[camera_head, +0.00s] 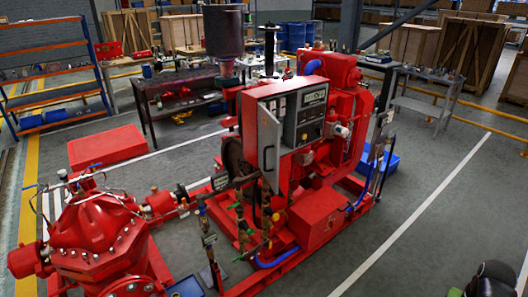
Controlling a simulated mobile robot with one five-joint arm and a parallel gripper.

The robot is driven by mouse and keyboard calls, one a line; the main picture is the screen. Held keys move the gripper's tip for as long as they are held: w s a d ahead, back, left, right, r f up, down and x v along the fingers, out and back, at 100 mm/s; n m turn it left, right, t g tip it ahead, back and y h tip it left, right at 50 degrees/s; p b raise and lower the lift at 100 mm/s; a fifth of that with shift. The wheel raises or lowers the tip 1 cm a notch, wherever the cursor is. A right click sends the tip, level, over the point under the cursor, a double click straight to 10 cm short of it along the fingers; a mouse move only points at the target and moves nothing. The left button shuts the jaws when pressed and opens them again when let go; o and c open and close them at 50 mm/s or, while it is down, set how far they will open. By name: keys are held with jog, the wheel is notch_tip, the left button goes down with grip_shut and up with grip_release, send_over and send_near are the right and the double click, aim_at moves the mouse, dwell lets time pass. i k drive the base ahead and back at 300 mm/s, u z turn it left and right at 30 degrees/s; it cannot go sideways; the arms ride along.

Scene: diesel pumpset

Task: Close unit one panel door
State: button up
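The unit one panel appears to be the red control cabinet on the red diesel pumpset (310,222), near the middle of the view. Its grey face (305,118) carries a display and small controls. A grey door with a red edge (268,140) stands open at the cabinet's left side, swung away from the grey face. A pale handle-like strip shows low on the door. The hinge is hard to make out. My gripper cannot be made out in this view.
A red pump (95,240) stands at the lower left, joined by piping. A dark rounded shape (493,280) cuts into the lower right corner; I cannot tell what it is. Open grey floor (430,215) lies right of the pumpset. A metal table (425,95) stands behind it.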

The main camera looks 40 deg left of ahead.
aim_at(268, 127)
jog(key=u, duration=1.6)
jog(key=i, duration=1)
jog(key=u, duration=1.6)
jog(key=k, duration=0.85)
jog(key=u, duration=0.35)
jog(key=i, duration=0.95)
jog(key=u, duration=0.05)
